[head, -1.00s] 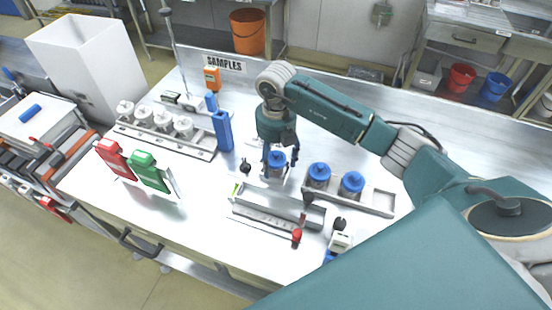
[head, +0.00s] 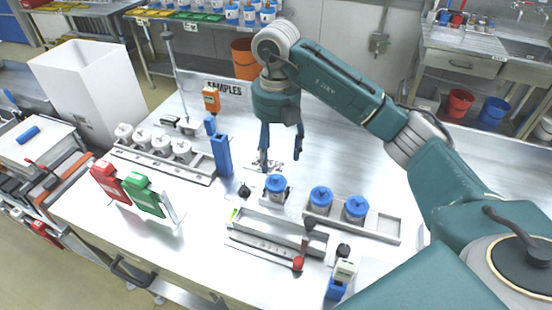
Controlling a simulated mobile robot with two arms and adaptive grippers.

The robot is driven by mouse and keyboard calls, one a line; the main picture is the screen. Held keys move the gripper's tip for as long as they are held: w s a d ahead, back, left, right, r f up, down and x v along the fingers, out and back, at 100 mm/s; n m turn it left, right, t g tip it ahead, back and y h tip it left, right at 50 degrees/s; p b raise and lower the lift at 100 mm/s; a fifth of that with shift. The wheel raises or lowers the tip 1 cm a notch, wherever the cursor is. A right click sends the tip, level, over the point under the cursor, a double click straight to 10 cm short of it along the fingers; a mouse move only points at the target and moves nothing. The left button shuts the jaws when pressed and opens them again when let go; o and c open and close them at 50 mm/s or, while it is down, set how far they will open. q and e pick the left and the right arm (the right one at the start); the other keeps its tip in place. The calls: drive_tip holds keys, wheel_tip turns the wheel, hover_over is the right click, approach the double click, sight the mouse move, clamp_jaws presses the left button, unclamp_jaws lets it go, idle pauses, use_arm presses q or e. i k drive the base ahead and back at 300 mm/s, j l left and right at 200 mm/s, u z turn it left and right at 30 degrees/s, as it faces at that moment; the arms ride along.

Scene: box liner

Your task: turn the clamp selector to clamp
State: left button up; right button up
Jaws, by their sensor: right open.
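My right gripper (head: 282,161) is open and empty, fingers pointing down. It hangs above and behind a blue-lidded jar (head: 276,186), apart from it. The jar stands upright in a small metal holder behind a long metal trough (head: 272,232). A small black knob (head: 244,191) sits on the table just left of this holder; it may be the clamp selector, but its markings are too small to read. A lever with a red ball (head: 298,264) is at the trough's front right, and another dark knob (head: 343,250) is to its right. My left gripper is out of view.
Two blue-lidded jars (head: 320,198) stand in a rack (head: 383,224) at the right. White-capped jars (head: 162,147) fill a left rack. A blue block (head: 222,155), red and green cards (head: 109,181) and a white bin (head: 88,92) are further left. The table behind the gripper is mostly clear.

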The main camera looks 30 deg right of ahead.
sight(244, 191)
drive_tip(key=k+j, duration=0.5)
drive_tip(key=k, duration=0.2)
drive_tip(key=k+j, duration=0.5)
drive_tip(key=k, duration=0.15)
